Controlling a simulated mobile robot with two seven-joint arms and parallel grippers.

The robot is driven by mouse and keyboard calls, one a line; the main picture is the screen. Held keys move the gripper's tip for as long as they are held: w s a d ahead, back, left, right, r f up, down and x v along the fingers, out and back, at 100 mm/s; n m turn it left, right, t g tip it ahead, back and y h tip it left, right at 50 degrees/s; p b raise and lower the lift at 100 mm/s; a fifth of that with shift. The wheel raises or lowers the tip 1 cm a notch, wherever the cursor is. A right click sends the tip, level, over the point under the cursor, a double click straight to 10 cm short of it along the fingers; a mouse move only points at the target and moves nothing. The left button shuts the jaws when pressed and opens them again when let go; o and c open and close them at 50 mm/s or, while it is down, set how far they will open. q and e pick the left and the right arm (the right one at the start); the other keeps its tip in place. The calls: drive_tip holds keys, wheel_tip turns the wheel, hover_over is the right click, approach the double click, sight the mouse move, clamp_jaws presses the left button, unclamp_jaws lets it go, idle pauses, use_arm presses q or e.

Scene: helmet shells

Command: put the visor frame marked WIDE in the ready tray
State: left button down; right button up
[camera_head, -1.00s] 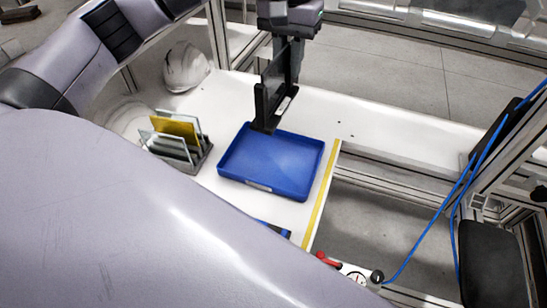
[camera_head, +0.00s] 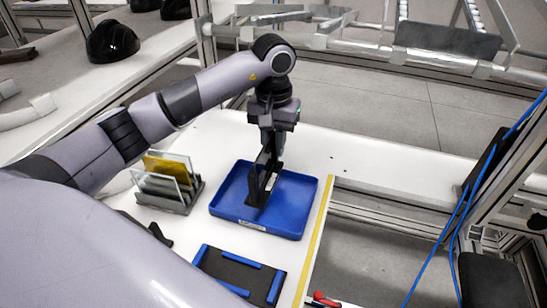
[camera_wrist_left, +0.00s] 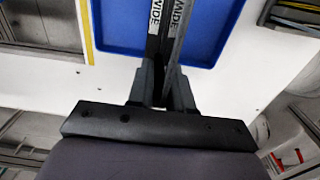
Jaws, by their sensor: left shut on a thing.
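My left gripper (camera_head: 268,158) is shut on the dark visor frame (camera_head: 257,188), which it holds upright over the blue tray (camera_head: 303,222), within the tray's outline. I cannot tell whether the frame touches the tray floor. In the left wrist view the gripper's fingers (camera_wrist_left: 163,88) close on the frame (camera_wrist_left: 166,45), whose white labels read WIDE; the tray (camera_wrist_left: 112,30) lies behind it. My right gripper is not in view.
A rack (camera_head: 172,205) with clear and yellow panels stands left of the tray. A black mat with blue edges (camera_head: 240,272) lies in front. A yellow strip (camera_head: 318,235) marks the table's right side. White tabletop (camera_head: 365,160) is clear at the back right.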

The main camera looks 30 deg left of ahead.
sight(274, 163)
use_arm(q)
wheel_tip(274, 163, down, 5)
drive_tip(key=shift+r, duration=0.2)
drive_tip(key=shift+f, duration=0.2)
drive_tip(key=c, duration=1)
unclamp_jaws()
